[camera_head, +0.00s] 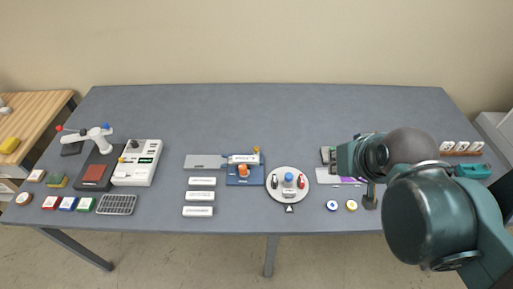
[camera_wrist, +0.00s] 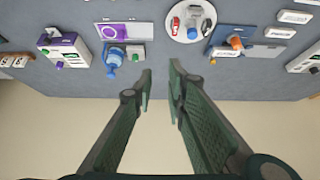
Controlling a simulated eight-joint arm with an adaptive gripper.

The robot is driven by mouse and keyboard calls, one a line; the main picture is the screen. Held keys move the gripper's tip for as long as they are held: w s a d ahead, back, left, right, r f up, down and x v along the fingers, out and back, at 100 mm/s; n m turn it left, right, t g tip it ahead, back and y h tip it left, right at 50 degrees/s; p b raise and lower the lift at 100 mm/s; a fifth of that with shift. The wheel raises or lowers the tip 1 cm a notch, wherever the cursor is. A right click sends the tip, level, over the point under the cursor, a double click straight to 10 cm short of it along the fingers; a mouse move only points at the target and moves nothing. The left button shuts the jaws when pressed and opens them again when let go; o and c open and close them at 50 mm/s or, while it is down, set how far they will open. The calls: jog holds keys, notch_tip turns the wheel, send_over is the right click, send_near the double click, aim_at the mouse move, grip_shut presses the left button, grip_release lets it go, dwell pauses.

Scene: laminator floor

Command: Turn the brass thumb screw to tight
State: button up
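A small brass-yellow screw head (camera_head: 256,149), which looks like the thumb screw, stands at the back right corner of a blue fixture (camera_head: 232,182). The fixture carries a white-and-grey cylinder (camera_head: 243,159) and an orange knob (camera_head: 243,171). In the wrist view, turned about, the brass screw (camera_wrist: 213,61) shows small at the near left corner of the blue fixture (camera_wrist: 219,35), so its setting cannot be read. My gripper (camera_wrist: 160,78) is open and empty, its two green fingers apart. It is well away from the screw, which lies up and right of the fingertips there.
A round white turntable (camera_head: 288,196) with small bottles stands right of the fixture. White labelled blocks (camera_head: 199,197) lie front left of it. A white device (camera_head: 137,163) is farther left. My arm hides part of the table's right side. The table's back strip is clear.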

jog(key=o, duration=0.4)
jog(key=shift+w, duration=0.1)
jog(key=shift+c, duration=0.2)
jog(key=n+g+y+p, duration=0.3)
jog(key=n+g, duration=0.1)
jog(key=n, duration=0.5)
send_over(256, 148)
jog(key=s+d, duration=0.3)
notch_tip(256, 148, down, 17)
jog(key=shift+w+r, duration=0.15)
jog(key=shift+w, duration=0.05)
jog(key=shift+x, duration=3.85)
jog(key=shift+a, duration=0.1)
